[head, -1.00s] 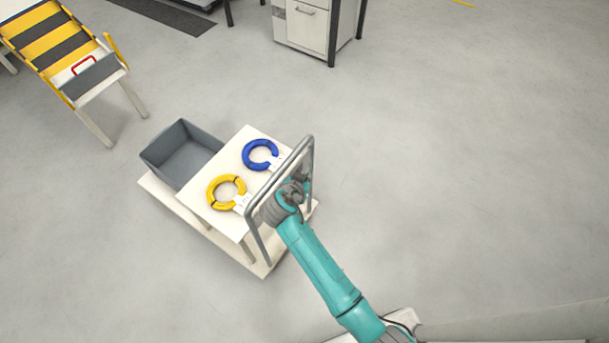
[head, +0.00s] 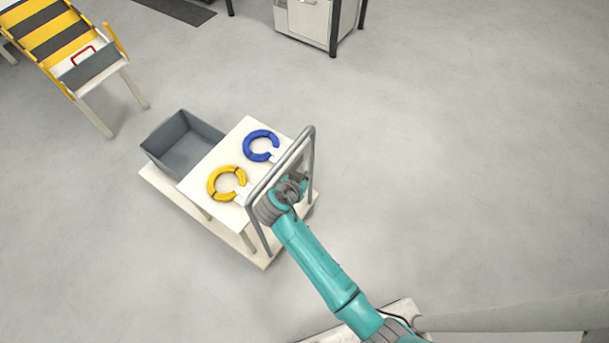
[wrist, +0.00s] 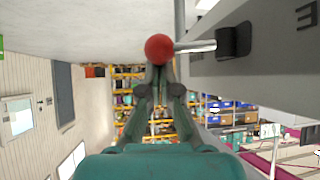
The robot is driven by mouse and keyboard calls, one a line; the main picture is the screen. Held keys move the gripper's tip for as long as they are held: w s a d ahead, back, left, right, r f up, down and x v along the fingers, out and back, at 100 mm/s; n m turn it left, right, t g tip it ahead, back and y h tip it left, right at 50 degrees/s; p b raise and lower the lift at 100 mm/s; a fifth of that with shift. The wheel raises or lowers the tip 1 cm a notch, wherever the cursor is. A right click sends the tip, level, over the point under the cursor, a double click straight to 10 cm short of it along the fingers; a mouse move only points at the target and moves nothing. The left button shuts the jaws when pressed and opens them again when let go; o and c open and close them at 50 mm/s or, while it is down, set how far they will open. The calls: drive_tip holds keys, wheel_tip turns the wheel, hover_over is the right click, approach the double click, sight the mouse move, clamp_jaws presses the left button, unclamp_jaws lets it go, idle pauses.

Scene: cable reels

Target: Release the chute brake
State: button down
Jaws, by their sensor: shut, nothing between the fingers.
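A lever with a red ball knob (wrist: 159,48) shows in the wrist view. Its metal rod (wrist: 195,46) runs right into a black block (wrist: 234,41) on a grey panel. My gripper (wrist: 160,72) is shut and empty, its fingertips just below the knob in the picture; I cannot tell whether they touch it. In the head view, the end of my arm (head: 284,192) is over the cart handle's near side, and its fingers cannot be made out.
A white cart (head: 228,148) with a grey bin (head: 183,143), a yellow ring (head: 226,183) and a blue ring (head: 261,146) stands left of my arm. Its grey tube handle (head: 262,183) rises close to the arm. A white cabinet (head: 307,20) is at the top. Floor at right is open.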

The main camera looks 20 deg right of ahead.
drive_tip(key=shift+s+a+m+g+h, duration=0.2)
drive_tip(key=shift+m+g+h, duration=0.1)
drive_tip(key=shift+m+g, duration=0.15)
drive_tip(key=shift+s+a+m+g+h, duration=0.25)
drive_tip(key=shift+m+g+h, duration=0.2)
drive_tip(key=shift+m, duration=0.3)
drive_tip(key=shift+s+a, duration=0.4)
drive_tip(key=shift+s, duration=0.2)
drive_tip(key=shift+w, duration=0.15)
drive_tip(key=shift+w+d, duration=0.3)
drive_tip(key=shift+w, duration=0.35)
drive_tip(key=v, duration=1.2)
